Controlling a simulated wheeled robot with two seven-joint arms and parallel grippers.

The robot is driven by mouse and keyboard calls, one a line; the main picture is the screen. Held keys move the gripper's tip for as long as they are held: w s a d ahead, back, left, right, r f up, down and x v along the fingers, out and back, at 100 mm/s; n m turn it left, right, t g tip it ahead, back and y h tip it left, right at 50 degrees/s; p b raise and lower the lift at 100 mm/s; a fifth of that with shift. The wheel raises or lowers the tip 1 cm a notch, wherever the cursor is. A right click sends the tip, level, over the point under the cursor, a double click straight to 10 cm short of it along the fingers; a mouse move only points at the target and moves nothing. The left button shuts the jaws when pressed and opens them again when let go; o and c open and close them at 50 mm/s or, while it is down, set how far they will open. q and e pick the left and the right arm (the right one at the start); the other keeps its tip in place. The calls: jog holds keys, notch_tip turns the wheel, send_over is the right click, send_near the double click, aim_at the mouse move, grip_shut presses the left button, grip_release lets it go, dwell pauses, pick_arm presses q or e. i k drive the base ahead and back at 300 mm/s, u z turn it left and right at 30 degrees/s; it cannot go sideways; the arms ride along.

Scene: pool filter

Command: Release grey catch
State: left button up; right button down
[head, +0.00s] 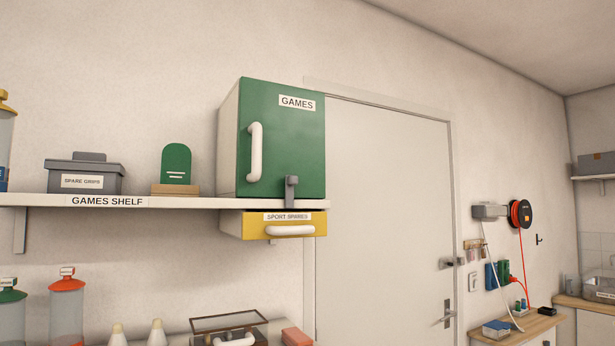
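A small grey catch (291,189) sits at the lower front edge of the green cabinet door labelled GAMES (290,140). It stands upright, overlapping the bottom of the door and reaching the shelf edge. The green door looks closed and has a white vertical handle (255,152) on its left side. Neither of my grippers is in the head view.
The cabinet stands on the white games shelf (190,202), beside a grey SPARE GRIPS box (84,178) and a green rounded item (176,164). A yellow SPORT SPARES drawer (270,225) hangs directly below. A closed pale room door (383,200) is to the right.

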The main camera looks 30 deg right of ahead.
aim_at(291, 181)
jog(key=z, duration=0.05)
jog(key=k, duration=0.1)
jog(key=u, duration=0.15)
jog(key=i, duration=1)
jog(key=z, duration=0.25)
